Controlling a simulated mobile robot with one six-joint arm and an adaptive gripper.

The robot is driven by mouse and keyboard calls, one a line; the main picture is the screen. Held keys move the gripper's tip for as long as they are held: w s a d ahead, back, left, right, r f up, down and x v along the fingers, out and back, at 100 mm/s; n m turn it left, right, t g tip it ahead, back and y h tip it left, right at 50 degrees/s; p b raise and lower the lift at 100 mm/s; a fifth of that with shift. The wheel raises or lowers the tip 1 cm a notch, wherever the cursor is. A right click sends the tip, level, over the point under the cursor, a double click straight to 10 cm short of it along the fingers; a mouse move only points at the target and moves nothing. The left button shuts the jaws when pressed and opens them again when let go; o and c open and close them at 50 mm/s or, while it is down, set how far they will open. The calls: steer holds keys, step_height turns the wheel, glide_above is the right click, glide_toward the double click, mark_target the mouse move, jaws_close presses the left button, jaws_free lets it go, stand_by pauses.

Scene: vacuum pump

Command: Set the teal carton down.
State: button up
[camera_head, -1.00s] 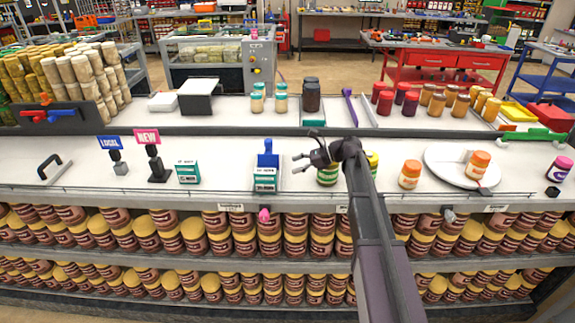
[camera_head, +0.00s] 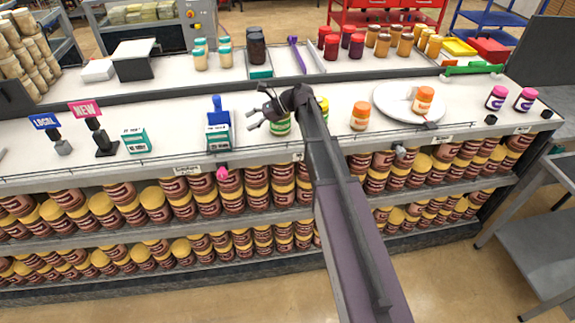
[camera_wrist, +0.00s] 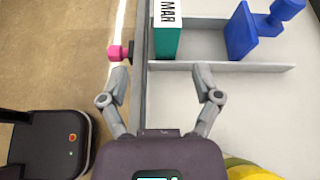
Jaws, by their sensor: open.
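A teal carton (camera_head: 218,139) with a white label stands at the front of the counter, in front of a blue object (camera_head: 217,110). It also shows at the top of the wrist view (camera_wrist: 166,42), inside a pale low-walled tray (camera_wrist: 190,66), with the blue object (camera_wrist: 248,32) to its right. A second teal carton (camera_head: 137,141) stands further left. My gripper (camera_head: 250,118) is just right of the first carton. In the wrist view my gripper (camera_wrist: 161,76) is open, with nothing between its fingers, and the carton lies beyond the fingertips, apart from them.
A green-labelled jar (camera_head: 281,123) is close by my gripper. An orange-lidded jar (camera_head: 360,116) and a white plate (camera_head: 388,108) bearing another jar stand to the right. A pink knob (camera_head: 222,173) is at the counter's front edge. Bare counter lies left of the carton.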

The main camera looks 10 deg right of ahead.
steer(key=s+d+f+n+h, duration=0.3)
steer(key=s+n, duration=0.3)
steer(key=s, duration=0.2)
steer(key=s+d+f+n+h, duration=0.4)
steer(key=s+d+n+h, duration=0.1)
steer(key=s, duration=0.3)
steer(key=s+d+f+n+h, duration=0.3)
steer(key=s+d+n+h, duration=0.1)
steer(key=s, duration=0.4)
steer(key=n+h, duration=0.1)
steer(key=n, duration=0.1)
steer(key=shift+s+f+n, duration=0.3)
steer(key=shift+f+n, duration=0.05)
steer(key=shift+n, duration=0.05)
